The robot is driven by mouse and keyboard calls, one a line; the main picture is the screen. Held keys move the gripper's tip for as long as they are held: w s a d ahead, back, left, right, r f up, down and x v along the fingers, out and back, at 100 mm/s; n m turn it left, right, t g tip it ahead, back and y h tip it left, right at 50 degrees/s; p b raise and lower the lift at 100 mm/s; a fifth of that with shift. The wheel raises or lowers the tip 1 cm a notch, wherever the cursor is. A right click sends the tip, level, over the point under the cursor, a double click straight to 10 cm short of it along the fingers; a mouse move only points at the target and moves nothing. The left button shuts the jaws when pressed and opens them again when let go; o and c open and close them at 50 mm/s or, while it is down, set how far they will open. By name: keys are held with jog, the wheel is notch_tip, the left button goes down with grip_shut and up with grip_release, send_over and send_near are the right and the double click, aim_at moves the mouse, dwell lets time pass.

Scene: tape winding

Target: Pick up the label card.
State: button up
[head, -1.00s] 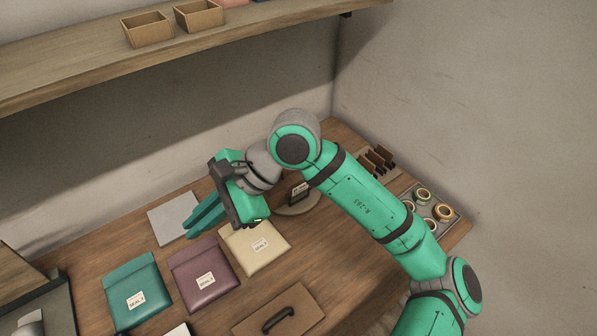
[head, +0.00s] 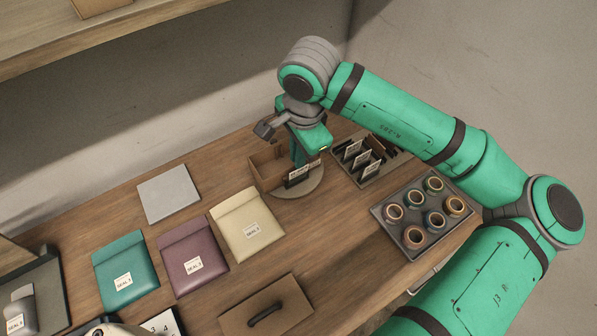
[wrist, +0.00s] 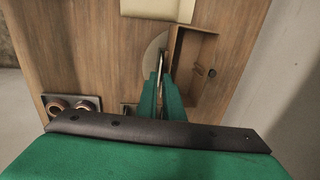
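A small white label card in a dark holder (head: 297,176) stands on a round grey base (head: 312,187) near the back of the wooden table. My gripper (head: 300,155) points down just behind the card in the head view. In the wrist view my two green fingers (wrist: 160,85) are close together with a narrow gap between them. A thin upright edge (wrist: 161,60), which looks like the card, lies in line with that gap. I cannot tell whether the fingers touch it.
An open brown box (head: 263,170) stands beside the round base. A rack with several cards (head: 372,172) and a tray of tape rolls (head: 403,236) are to the right. Teal (head: 128,287), purple (head: 187,248) and cream (head: 233,213) envelopes lie at front left, near a grey plate (head: 168,193).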

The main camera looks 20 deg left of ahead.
jog(key=shift+w+a+f, duration=0.1)
jog(key=shift+w+f, duration=0.15)
jog(key=shift+f, duration=1.2)
jog(key=shift+w+a+f, duration=0.1)
jog(key=shift+w+f, duration=0.1)
jog(key=shift+f, duration=1.25)
grip_shut()
jog(key=shift+s, duration=0.1)
notch_tip(320, 180, up, 10)
